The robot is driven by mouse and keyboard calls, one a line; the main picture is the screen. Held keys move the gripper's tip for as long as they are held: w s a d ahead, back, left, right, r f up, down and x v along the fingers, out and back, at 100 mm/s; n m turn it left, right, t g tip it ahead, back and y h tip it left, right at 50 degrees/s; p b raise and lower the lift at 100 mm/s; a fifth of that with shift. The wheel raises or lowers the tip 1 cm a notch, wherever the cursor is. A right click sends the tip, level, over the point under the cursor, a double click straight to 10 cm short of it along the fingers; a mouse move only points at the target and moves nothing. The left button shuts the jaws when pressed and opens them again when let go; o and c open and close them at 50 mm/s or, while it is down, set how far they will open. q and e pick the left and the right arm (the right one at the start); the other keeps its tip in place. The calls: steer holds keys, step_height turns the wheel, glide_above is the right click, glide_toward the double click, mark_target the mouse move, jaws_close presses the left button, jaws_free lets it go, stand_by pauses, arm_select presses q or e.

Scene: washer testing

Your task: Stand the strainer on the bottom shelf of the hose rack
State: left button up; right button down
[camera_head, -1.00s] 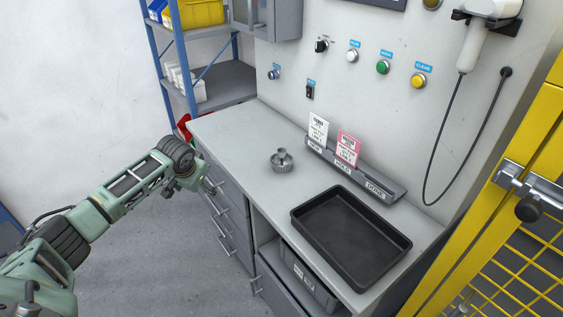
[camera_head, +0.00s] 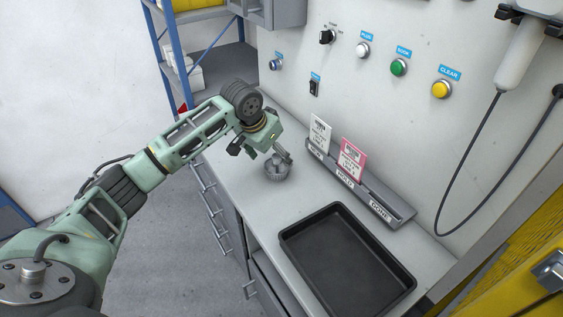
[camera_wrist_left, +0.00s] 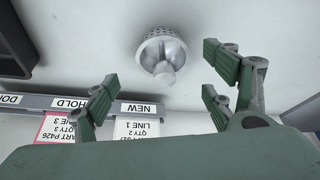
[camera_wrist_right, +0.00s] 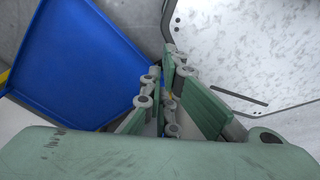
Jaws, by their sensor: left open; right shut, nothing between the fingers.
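The strainer (camera_head: 277,173) is a small grey metal cup with a perforated side and a narrower stem. It sits on the light grey counter (camera_head: 232,182), and also shows in the left wrist view (camera_wrist_left: 163,50) between the finger lines, ahead of the fingers. My left gripper (camera_head: 261,152) is open and empty just above and beside the strainer, its fingers apart from it as far as I can tell. My right gripper (camera_wrist_right: 168,100) is shut and empty, seen only in its own wrist view. No rack labelled for hoses can be made out; a blue-post shelf unit (camera_head: 171,50) stands at upper left.
A black tray (camera_head: 345,262) lies on the counter's near right. A card holder (camera_head: 372,196) with a white card (camera_head: 320,134) and a pink card (camera_head: 351,158) stands along the wall. A blue panel (camera_wrist_right: 75,65) is near the right gripper. A yellow frame is at lower right.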

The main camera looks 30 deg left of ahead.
mark_target(277, 165)
arm_select(q)
steer(key=x, duration=0.2)
steer(key=shift+s+f+p, duration=0.1)
steer(key=shift+f+p, duration=0.25)
steer(key=shift+p, duration=0.05)
steer(key=x, duration=0.3)
steer(key=shift+r, duration=0.1)
steer(key=shift+w+f, duration=0.35)
steer(key=shift+f, duration=0.15)
steer(key=c, duration=1.4)
arm_select(e)
steer(key=s, duration=0.2)
steer(key=s+r, duration=0.1)
steer(key=shift+s+d+r, duration=0.1)
steer(key=shift+s+d, duration=0.15)
steer(key=shift+s, duration=0.1)
arm_select(q)
steer(key=shift+r, duration=0.1)
